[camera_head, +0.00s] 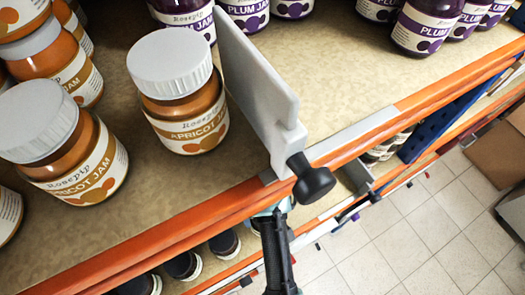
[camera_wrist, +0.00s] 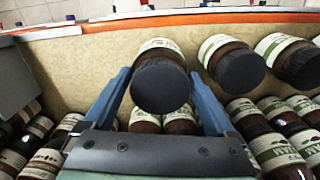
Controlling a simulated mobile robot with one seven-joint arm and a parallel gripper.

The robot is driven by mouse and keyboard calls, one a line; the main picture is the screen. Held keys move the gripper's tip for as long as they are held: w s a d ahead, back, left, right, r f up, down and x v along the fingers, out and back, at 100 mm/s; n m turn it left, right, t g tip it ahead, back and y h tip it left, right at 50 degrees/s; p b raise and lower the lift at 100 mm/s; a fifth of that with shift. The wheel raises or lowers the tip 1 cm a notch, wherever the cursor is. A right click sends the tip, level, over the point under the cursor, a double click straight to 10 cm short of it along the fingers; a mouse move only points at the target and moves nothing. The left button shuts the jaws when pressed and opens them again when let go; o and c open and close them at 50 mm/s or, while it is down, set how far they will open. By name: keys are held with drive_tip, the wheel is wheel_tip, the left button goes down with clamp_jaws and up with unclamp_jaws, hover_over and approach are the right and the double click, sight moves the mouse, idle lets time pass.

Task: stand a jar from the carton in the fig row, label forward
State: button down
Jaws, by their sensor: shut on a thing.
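In the wrist view my gripper (camera_wrist: 160,82) has its two blue fingers shut on a dark-lidded jar (camera_wrist: 162,88). The jar has brown contents and a pale label band turned toward the orange shelf edge; its wording cannot be read. The beige shelf board (camera_wrist: 85,62) lies beneath it; I cannot tell whether it touches. Two similar jars (camera_wrist: 222,52) (camera_wrist: 287,55) stand to its right, apart from it. In the head view my gripper and the held jar are hidden below the upper shelf. No fig label is readable.
More jars (camera_wrist: 282,150) crowd the bottom of the wrist view. A grey divider (camera_wrist: 22,80) stands at left, with bare board between. In the head view, apricot jars (camera_head: 180,95), plum jars (camera_head: 428,22) and a divider (camera_head: 255,75) occupy the upper shelf. A brown cardboard box (camera_head: 495,155) is at right.

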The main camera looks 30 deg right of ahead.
drive_tip(key=shift+w+r, duration=0.1)
drive_tip(key=shift+w, duration=0.45)
drive_tip(key=shift+w+f+p, duration=0.1)
drive_tip(key=shift+f+p, duration=0.85)
drive_tip(key=shift+f, duration=0.85)
drive_tip(key=shift+f, duration=0.15)
unclamp_jaws()
drive_tip(key=shift+r+b, duration=0.85)
drive_tip(key=shift+r, duration=3.05)
